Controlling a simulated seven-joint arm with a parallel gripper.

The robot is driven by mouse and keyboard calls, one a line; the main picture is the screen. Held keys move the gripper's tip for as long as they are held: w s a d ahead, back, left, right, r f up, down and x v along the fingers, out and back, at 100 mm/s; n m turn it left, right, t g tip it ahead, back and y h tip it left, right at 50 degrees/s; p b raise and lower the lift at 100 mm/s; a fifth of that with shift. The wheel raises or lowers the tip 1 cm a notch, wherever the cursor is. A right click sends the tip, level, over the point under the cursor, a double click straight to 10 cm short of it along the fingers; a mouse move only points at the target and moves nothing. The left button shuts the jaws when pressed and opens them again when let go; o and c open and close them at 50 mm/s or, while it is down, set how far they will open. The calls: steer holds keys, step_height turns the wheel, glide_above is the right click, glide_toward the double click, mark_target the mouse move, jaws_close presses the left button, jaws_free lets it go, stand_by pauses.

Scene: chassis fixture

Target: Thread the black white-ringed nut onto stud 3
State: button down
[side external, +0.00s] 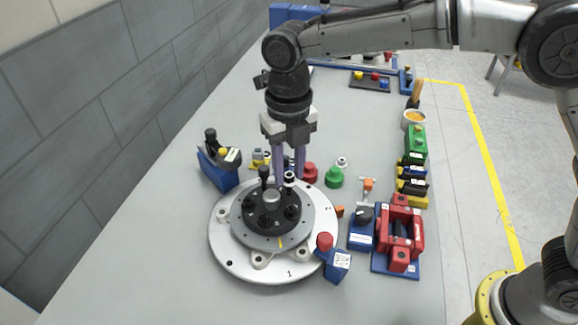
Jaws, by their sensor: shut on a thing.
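My gripper (289,174) points down over the far edge of the round chassis fixture (226,250), with its two purple fingers shut on the black white-ringed nut (289,178). The nut looks upright, right at the far side of the black hub (272,208) in the fixture's middle. Several black knobs or studs ring the hub. I cannot tell which is stud 3, since the stud under the nut is hidden. I also cannot tell whether the nut touches a stud. A taller black post (264,177) stands just left of the fingers.
A red-topped blue block (334,262) stands at the fixture's front right. A blue block with a black knob (219,167) is at left. Red (310,172) and green (334,177) knobs lie behind. A red clamp unit (400,235) stands at right. Front-left table is clear.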

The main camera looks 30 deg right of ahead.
steer(key=shift+n, duration=0.7)
steer(key=shift+n, duration=1.7)
steer(key=shift+f, duration=0.6)
steer(key=shift+f, duration=0.2)
steer(key=shift+f, duration=0.45)
steer(key=m, duration=0.3)
steer(key=shift+m, duration=0.3)
steer(key=shift+f, duration=0.1)
